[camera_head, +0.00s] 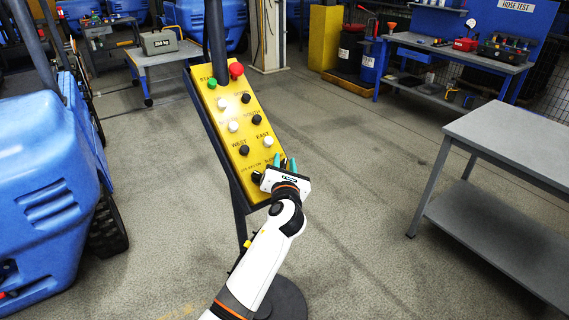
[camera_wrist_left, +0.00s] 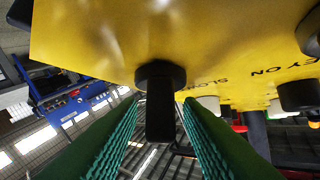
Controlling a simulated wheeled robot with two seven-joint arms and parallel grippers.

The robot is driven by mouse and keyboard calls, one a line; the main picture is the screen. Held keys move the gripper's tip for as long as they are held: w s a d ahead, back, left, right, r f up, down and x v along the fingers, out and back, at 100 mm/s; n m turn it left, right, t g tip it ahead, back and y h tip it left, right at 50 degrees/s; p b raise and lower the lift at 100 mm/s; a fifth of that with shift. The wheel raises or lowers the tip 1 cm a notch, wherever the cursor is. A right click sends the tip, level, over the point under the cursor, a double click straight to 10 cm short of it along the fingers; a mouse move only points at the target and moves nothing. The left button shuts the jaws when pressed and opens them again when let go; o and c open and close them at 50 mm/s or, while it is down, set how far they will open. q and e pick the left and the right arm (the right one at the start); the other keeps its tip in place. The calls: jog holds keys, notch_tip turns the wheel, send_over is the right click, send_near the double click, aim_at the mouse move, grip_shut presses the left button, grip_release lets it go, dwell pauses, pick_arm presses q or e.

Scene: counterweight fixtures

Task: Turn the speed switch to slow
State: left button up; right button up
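The yellow control panel (camera_head: 224,115) leans on a dark post, with rows of black and white buttons and direction labels. The speed switch (camera_wrist_left: 160,100) is a black knob with a straight bar handle near the panel's lower end. The word SLOW is printed beside it in the left wrist view. In the head view my gripper hides the switch. My left gripper (camera_head: 285,164) is at the panel's lower right. Its two green ribbed fingers stand on either side of the bar, with a visible gap, so it is open around the handle. My right gripper is not in view.
Another black knob (camera_head: 257,177) sits close beside the left gripper. A red button (camera_head: 236,70) and a green button (camera_head: 211,83) are at the panel's top. A grey table (camera_head: 510,130) stands at right, a blue machine (camera_head: 45,190) at left. Open floor lies between.

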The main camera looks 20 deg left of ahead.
pick_arm(q)
grip_shut()
jog(key=shift+f+n+y+b, duration=0.2)
jog(key=shift+n+y+b, duration=0.35)
jog(key=shift+b, duration=0.35)
jog(key=n+g+y+b, duration=0.2)
jog(key=n+y+b, duration=0.1)
jog(key=n, duration=0.1)
jog(key=n+g+y+b, duration=0.2)
jog(key=n+y+b, duration=0.1)
jog(key=n, duration=0.1)
jog(key=n+g+y+b, duration=0.2)
jog(key=n+y+b, duration=0.1)
jog(key=n+b, duration=0.1)
jog(key=shift+a+g+y, duration=0.1)
jog(key=shift+g+y, duration=0.15)
jog(key=shift+g, duration=0.15)
jog(key=n+g+b, duration=0.2)
jog(key=n+g, duration=0.1)
jog(key=n+g+y+b, duration=0.1)
jog(key=n+g+b, duration=0.1)
jog(key=n+g, duration=0.1)
jog(key=shift+s+r+n+g+y, duration=0.2)
jog(key=shift+n+g+y, duration=0.1)
jog(key=shift+n, duration=0.45)
jog(key=shift+b, duration=0.35)
jog(key=shift+a, duration=0.1)
grip_release()
